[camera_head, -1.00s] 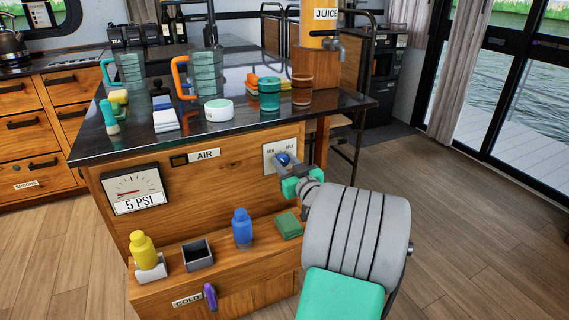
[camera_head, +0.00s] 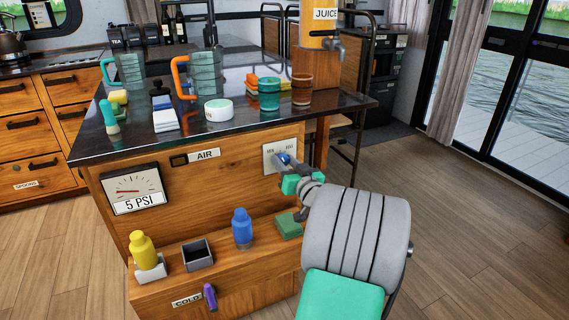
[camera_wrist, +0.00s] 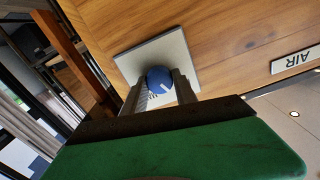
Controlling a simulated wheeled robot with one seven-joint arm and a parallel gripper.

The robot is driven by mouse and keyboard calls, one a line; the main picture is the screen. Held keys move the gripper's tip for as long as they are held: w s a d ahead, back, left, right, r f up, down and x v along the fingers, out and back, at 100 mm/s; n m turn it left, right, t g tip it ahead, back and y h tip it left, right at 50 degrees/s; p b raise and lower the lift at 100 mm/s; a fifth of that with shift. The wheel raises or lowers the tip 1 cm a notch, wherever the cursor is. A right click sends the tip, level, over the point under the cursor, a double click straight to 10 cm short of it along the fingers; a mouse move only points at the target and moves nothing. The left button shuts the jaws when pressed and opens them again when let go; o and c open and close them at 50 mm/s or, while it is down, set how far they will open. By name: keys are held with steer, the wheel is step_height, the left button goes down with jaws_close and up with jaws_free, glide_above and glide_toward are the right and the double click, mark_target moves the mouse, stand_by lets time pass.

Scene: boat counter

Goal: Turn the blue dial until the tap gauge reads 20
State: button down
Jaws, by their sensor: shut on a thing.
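The blue dial (camera_head: 283,159) sits on a pale square plate on the counter's wooden front, at the right end. My gripper (camera_head: 285,162) is at the dial, and its fingers are shut on it. In the wrist view the dial (camera_wrist: 159,80) shows as a round blue knob with a white mark, held between the two fingers. Part of the plate's lettering is hidden by my gripper.
An "AIR" label (camera_head: 205,154) is between gauge and dial. Below, a wooden ledge (camera_head: 220,262) holds a yellow bottle (camera_head: 141,248), a dark open box (camera_head: 197,254), a blue bottle (camera_head: 242,228) and a green block (camera_head: 288,226). Jugs and cups stand on the dark countertop above.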

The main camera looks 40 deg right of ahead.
steer(key=shift+m+p, duration=0.3)
steer(key=shift+m, duration=1.3)
steer(key=c, duration=1)
jaws_free()
steer(key=shift+o, duration=0.2)
steer(key=shift+s, duration=0.1)
steer(key=v, duration=0.7)
steer(key=shift+s, duration=0.3)
steer(key=shift+a, duration=0.15)
